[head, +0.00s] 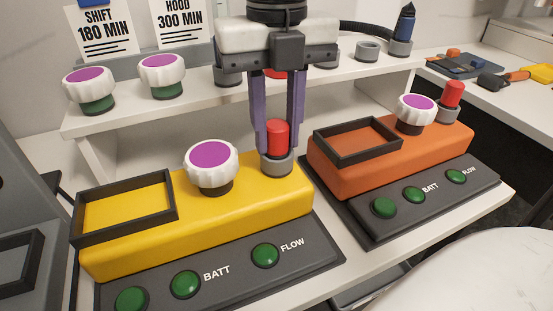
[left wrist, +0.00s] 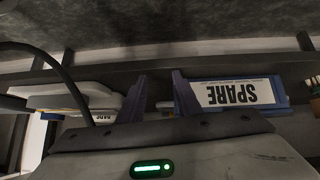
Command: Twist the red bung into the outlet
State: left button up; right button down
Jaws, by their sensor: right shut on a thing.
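The red bung (head: 277,136) stands upright at the right rear end of the yellow unit (head: 240,215). Its lower end meets the grey ring-shaped outlet (head: 277,166); I cannot tell how deep it sits. My right gripper (head: 276,146) points straight down with its two purple fingers on either side of the bung, shut on it, fingertips close to the outlet's rim. My left gripper (left wrist: 159,82) shows only in the left wrist view, its purple fingers apart and nothing seen between them.
An orange unit (head: 360,175) stands to the right, with another red bung (head: 453,93) in its outlet. White-and-purple knobs (head: 162,70) and grey holders line the shelf behind. A large white-and-purple knob (head: 211,163) is left of the bung. A SPARE box (left wrist: 233,95) is in the left wrist view.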

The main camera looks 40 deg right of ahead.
jog(key=shift+f+m, duration=0.15)
jog(key=shift+m, duration=0.65)
jog(key=c, duration=1.4)
grip_release()
jog(key=shift+r, duration=0.2)
pick_arm(q)
jog(key=shift+f, duration=0.35)
